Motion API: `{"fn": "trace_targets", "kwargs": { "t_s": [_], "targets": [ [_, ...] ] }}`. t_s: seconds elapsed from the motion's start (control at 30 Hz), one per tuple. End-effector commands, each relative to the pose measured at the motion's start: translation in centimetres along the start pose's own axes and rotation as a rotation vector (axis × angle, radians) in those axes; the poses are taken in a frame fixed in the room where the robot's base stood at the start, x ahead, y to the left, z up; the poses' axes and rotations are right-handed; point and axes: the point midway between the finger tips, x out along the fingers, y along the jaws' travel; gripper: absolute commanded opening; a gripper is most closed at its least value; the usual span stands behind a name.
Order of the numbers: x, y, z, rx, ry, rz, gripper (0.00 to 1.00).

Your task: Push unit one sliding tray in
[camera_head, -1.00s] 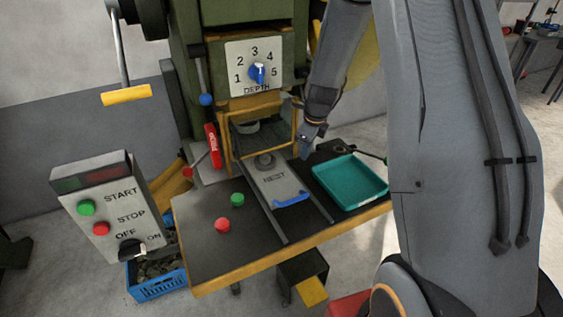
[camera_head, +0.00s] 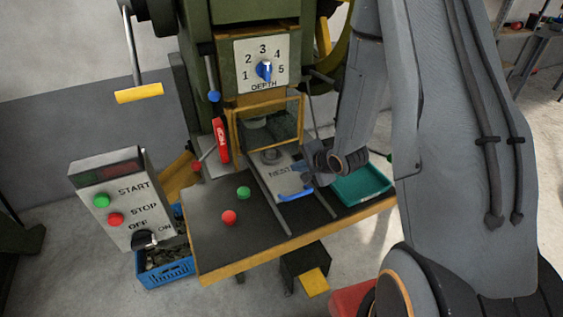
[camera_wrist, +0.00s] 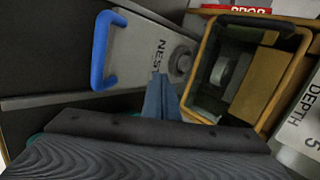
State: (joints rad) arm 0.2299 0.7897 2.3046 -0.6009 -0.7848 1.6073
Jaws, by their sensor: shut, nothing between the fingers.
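The sliding tray (camera_head: 276,176), a grey plate marked NEST with a round recess, lies between two rails on the dark press table and is pulled out toward the front. Its blue handle (camera_head: 296,196) is at its front end; the handle also shows at upper left in the wrist view (camera_wrist: 100,50). My gripper (camera_head: 303,172) is over the right side of the tray, behind the handle. In the wrist view its blue fingers (camera_wrist: 161,95) are closed together over the plate and hold nothing. I cannot tell whether they touch the plate.
A yellow-framed guard (camera_head: 236,128) stands over the opening behind the tray. A teal bin (camera_head: 362,187) sits right of the rails. Green (camera_head: 243,192) and red (camera_head: 229,217) buttons are on the left of the table. A control box (camera_head: 120,205) stands at left.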

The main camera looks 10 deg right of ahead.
Motion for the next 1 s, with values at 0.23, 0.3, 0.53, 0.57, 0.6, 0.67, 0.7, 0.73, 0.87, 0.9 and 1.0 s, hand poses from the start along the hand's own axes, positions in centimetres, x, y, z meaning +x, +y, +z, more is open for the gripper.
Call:
{"fn": "trace_targets", "kwargs": {
  "t_s": [0.23,0.3,0.53,0.57,0.6,0.67,0.7,0.73,0.87,0.9,1.0],
  "targets": [
    [4.2,0.0,0.0,0.0,-0.001,0.002,0.0],
    [5.4,0.0,0.1,0.0,0.0,0.002,0.0],
    [8.6,-1.1,0.0,-0.002,0.0,0.0,0.0],
    [8.9,-1.4,0.0,-0.001,0.0,0.0,0.0],
    [9.3,-1.7,0.0,0.0,0.001,0.0,0.0],
    [9.7,-2.1,0.0,0.0,0.001,0.0,0.0],
    [10.0,-2.3,0.0,0.0,0.001,0.001,0.0],
    [10.2,-2.4,-0.1,0.0,0.001,0.001,0.0],
    [10.6,-2.7,0.0,0.001,0.001,0.001,0.0],
    [10.6,-2.7,-0.1,0.001,0.001,0.001,0.0],
    [10.6,-2.7,-0.1,0.002,0.002,0.001,0.0]
  ]
}}
